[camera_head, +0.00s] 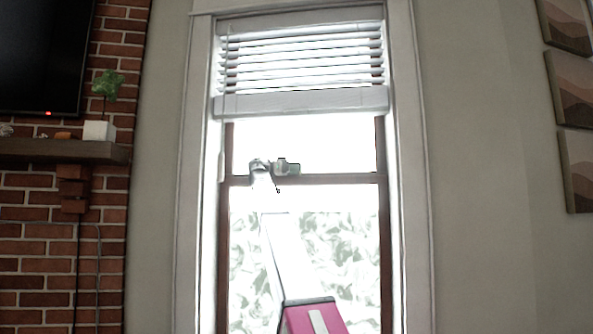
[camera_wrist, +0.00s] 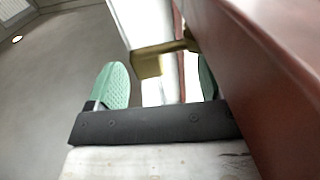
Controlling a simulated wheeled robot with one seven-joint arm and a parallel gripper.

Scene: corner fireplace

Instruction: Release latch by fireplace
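The brass window latch (camera_wrist: 150,66) shows in the wrist view, with its lever reaching left from the brown window rail (camera_wrist: 265,75). My gripper (camera_wrist: 160,80) is open, with one green finger pad on the left and the other on the right, partly hidden against the rail. The latch lever appears in the gap between the fingers; I cannot tell whether either finger touches it. In the head view, my gripper (camera_head: 287,168) is at the window's middle rail (camera_head: 345,180), and the latch cannot be made out there.
White blinds (camera_head: 300,65) hang above, with a cord at the left. A brick fireplace (camera_head: 40,245) with a mantel (camera_head: 60,150), a potted plant (camera_head: 100,130) and a dark screen (camera_head: 40,55) stands left. Pictures (camera_head: 575,100) hang on the right wall.

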